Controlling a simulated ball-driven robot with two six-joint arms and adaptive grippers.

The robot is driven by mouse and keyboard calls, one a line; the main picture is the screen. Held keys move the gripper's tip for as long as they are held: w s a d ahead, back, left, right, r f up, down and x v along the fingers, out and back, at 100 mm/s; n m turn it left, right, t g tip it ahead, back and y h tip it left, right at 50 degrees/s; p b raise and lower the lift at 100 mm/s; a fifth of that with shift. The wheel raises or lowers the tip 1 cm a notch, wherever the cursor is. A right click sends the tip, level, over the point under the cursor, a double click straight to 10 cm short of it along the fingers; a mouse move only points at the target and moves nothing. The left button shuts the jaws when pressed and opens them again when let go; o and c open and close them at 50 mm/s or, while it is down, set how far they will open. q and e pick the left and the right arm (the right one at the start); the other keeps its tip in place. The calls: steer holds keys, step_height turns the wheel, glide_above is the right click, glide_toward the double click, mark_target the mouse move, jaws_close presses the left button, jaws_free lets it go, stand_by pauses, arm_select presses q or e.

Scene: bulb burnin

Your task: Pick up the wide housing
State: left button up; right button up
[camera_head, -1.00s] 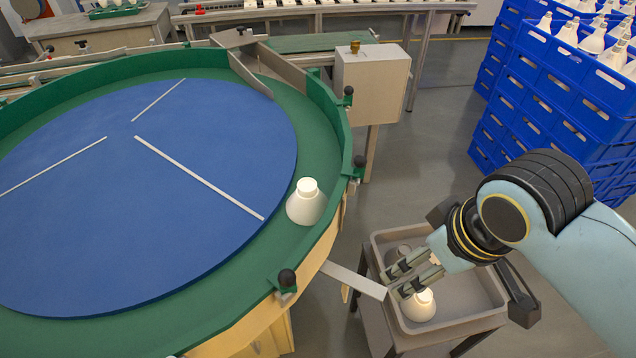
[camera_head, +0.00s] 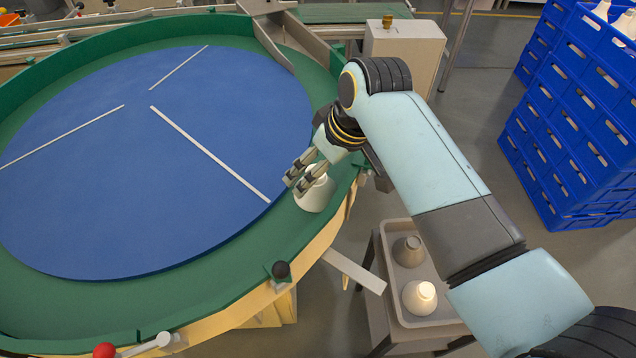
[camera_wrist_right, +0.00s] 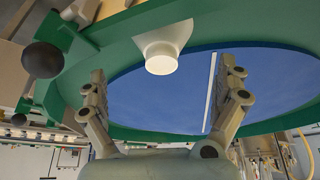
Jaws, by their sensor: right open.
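The wide white housing (camera_head: 314,193) stands upright on the green rim of the round table, at the blue disc's right edge. My right gripper (camera_head: 296,183) is at the housing's upper part in the head view, and its fingers partly cover the neck. My left gripper is in no view.
A grey tray (camera_head: 448,322) on a stand holds a white housing (camera_head: 419,297) and a grey one (camera_head: 408,251). Blue crates (camera_head: 570,120) are stacked at the right. A dark knob (camera_head: 281,270) sits on the table wall.

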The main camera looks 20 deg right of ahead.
steer(key=x, duration=0.3)
steer(key=shift+d, duration=0.15)
steer(key=x, duration=0.3)
steer(key=shift+a+f+b, duration=0.25)
steer(key=shift+f+b, duration=0.05)
steer(key=shift+f, duration=0.05)
steer(key=shift+w+f, duration=0.25)
steer(key=shift+f, duration=0.15)
steer(key=c, duration=1.1)
